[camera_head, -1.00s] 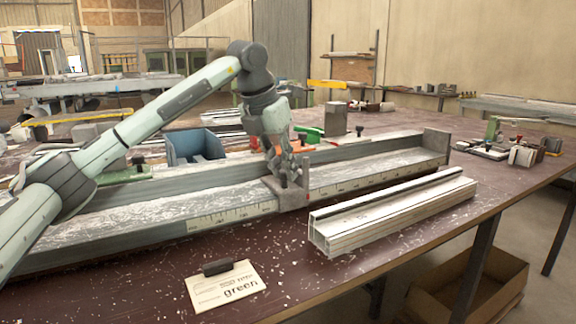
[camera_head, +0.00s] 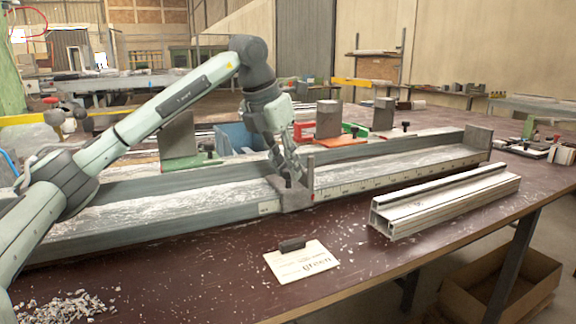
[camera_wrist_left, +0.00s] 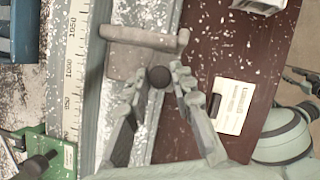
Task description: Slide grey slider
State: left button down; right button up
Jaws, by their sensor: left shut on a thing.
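The grey slider (camera_head: 294,198) sits across the long scaled rail (camera_head: 400,176), with an upright plate on its right side. My left gripper (camera_head: 291,174) reaches down onto it from above. In the left wrist view, its two fingers (camera_wrist_left: 166,84) are shut around a dark round knob (camera_wrist_left: 159,76) on the slider (camera_wrist_left: 125,62). The fingers hide part of the slider's top. The rail's printed scale (camera_wrist_left: 72,65) shows beside the slider in the wrist view.
A white aluminium profile (camera_head: 445,205) lies on the bench at the front right. Metal shavings (camera_head: 65,307) lie front left. A blue bin (camera_head: 238,138) and clamp blocks (camera_head: 328,120) stand behind. An end plate (camera_head: 478,143) closes the rail's right end.

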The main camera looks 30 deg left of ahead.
pick_arm(q)
jog(key=c, duration=1.3)
grip_release()
jog(key=shift+r, duration=0.15)
jog(key=v, duration=1.1)
jog(key=shift+s+r, duration=0.25)
jog(key=shift+r, duration=0.1)
jog(key=shift+f, duration=0.1)
